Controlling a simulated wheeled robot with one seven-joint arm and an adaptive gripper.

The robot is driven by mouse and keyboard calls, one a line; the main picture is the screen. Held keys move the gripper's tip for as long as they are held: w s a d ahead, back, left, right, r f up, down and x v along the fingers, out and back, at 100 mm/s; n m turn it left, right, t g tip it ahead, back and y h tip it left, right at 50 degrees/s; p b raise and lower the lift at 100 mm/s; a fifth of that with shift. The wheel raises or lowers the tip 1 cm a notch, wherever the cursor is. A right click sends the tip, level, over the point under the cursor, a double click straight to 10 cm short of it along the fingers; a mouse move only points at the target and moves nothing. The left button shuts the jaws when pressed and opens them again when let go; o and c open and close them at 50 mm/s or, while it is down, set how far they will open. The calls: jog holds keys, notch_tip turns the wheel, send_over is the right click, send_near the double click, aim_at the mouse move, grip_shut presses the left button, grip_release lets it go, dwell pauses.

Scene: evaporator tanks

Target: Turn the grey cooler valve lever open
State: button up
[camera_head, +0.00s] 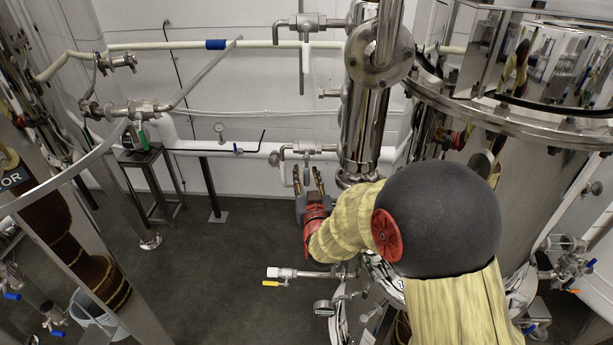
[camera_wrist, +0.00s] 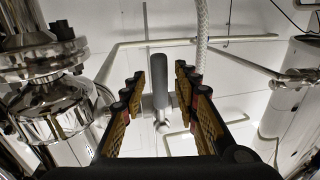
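The grey lever (camera_wrist: 160,88) stands upright in the middle of the wrist view, with a small round metal part (camera_wrist: 162,127) at its lower end. My gripper (camera_wrist: 158,88) is open, with one dark and yellow finger on each side of the lever. Gaps show between the lever and both fingers. In the camera_head view my gripper (camera_head: 307,174) points up and away, just below a valve (camera_head: 306,149) on a steel pipe beside the shiny column. The lever is small between the fingertips there, and I cannot tell whether it is level with them.
The steel column (camera_head: 366,125) and a large tank (camera_head: 470,160) stand close on the right. A pipe with a yellow-handled valve (camera_head: 280,273) juts out below my gripper. A white braided hose (camera_wrist: 201,35) hangs near the right finger. Open floor (camera_head: 235,265) lies to the left.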

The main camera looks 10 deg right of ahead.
jog(key=shift+c, duration=0.8)
grip_shut()
